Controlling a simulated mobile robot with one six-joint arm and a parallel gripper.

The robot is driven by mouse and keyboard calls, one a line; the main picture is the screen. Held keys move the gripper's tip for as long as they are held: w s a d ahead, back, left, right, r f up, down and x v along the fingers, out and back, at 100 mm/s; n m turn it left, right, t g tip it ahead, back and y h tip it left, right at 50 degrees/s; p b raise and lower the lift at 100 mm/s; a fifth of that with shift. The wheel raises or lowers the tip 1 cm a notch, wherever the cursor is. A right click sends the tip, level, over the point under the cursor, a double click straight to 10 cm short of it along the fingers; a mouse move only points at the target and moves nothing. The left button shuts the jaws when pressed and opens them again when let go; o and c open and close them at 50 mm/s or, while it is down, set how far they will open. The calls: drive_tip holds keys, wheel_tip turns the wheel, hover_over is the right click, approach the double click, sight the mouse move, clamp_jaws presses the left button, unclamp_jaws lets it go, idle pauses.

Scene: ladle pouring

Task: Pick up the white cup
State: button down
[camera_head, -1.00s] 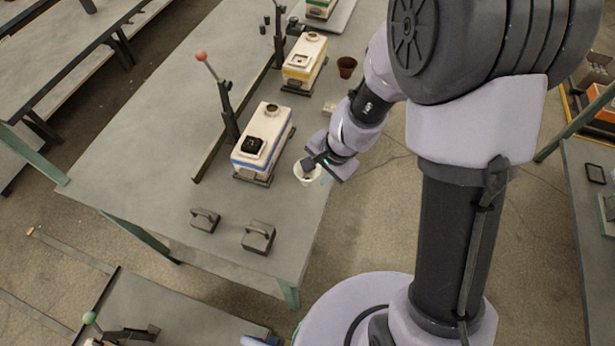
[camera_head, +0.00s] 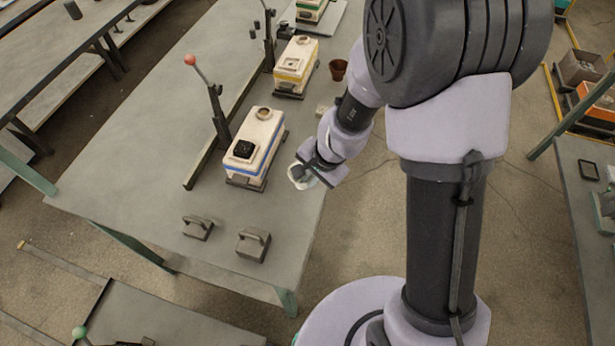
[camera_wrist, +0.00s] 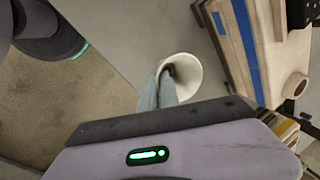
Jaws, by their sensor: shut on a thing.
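The white cup (camera_head: 299,178) is at the right edge of the grey table (camera_head: 150,180), beside the blue-striped box. In the wrist view the cup (camera_wrist: 188,80) shows its round open mouth. My gripper (camera_head: 303,172) is at the cup, and in the wrist view its fingers (camera_wrist: 168,84) reach to the cup's near wall and are shut on it. The finger tips are partly hidden by the cup. I cannot tell whether the cup's base still touches the table.
The blue-striped white box (camera_head: 258,150) stands just left of the cup, with a yellow-striped box (camera_head: 296,68) behind it. A brown pot (camera_head: 338,69) sits farther back. Two grey handled blocks (camera_head: 197,228) (camera_head: 253,244) lie at the front. A red-knobbed lever (camera_head: 215,110) stands left.

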wheel_tip(320, 180, up, 4)
drive_tip(key=shift+f+p, duration=0.1)
drive_tip(key=shift+p, duration=1.15)
drive_tip(key=s+d+r+b, duration=0.1)
drive_tip(key=s+d+b, duration=0.9)
drive_tip(key=s, duration=0.2)
drive_tip(key=shift+d, duration=0.3)
